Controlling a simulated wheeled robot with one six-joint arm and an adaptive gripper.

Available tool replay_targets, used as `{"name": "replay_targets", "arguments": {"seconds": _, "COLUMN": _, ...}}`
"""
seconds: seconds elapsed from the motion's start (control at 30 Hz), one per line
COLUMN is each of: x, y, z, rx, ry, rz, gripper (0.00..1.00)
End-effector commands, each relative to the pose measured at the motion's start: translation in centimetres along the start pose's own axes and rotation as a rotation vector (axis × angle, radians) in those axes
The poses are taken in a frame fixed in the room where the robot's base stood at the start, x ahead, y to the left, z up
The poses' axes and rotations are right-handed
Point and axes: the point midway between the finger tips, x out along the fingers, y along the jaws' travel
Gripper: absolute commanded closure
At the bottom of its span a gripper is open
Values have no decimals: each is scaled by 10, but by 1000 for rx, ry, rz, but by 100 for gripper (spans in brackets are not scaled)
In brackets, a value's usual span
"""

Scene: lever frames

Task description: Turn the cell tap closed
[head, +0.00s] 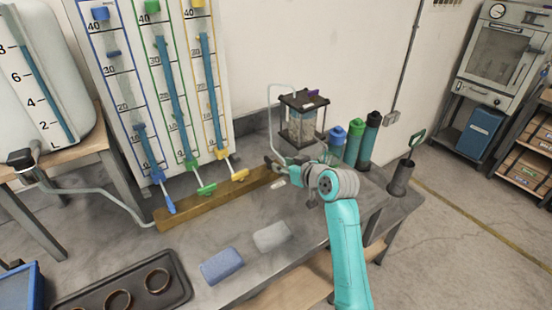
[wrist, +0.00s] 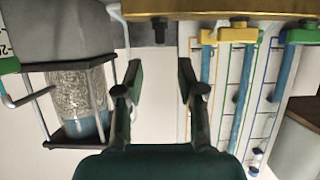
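The cell (head: 301,122), a clear cylinder of grey grains in a black frame, stands at the back of the bench; it also shows in the wrist view (wrist: 80,92). A pale lever-like piece (head: 278,184) lies by the right end of the brass manifold (head: 215,201), probably the cell tap's handle. In the wrist view a short dark stub (wrist: 160,30) sits below the manifold, ahead of the gap between my fingers; I cannot tell if it belongs to the tap. My gripper (wrist: 160,92) is open and empty. In the head view it is beside the manifold's right end (head: 274,166).
Blue (head: 163,196), green (head: 205,188) and yellow (head: 237,175) tap levers stand along the manifold below the graduated tubes. Several capped bottles (head: 355,142) are right of the cell. Two cloths or sponges (head: 221,266) and a dark tray (head: 130,288) lie in front.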

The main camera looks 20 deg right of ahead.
Motion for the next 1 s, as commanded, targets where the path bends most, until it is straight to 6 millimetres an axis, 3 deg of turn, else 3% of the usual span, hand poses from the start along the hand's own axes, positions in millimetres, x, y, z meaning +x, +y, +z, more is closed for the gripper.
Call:
{"name": "replay_targets", "arguments": {"seconds": 0.3, "x": 57, "y": -1, "z": -1, "rx": 0, "ry": 1, "rz": -1, "gripper": 61}}
{"name": "replay_targets", "arguments": {"seconds": 0.5, "x": 80, "y": -1, "z": -1, "rx": 1, "ry": 1, "rz": -1, "gripper": 61}}
{"name": "replay_targets", "arguments": {"seconds": 0.93, "x": 88, "y": 0, "z": -1, "rx": 1, "ry": 2, "rz": 0, "gripper": 61}}
{"name": "replay_targets", "arguments": {"seconds": 1.0, "x": 88, "y": 0, "z": -1, "rx": 1, "ry": 2, "rz": 0, "gripper": 79}}
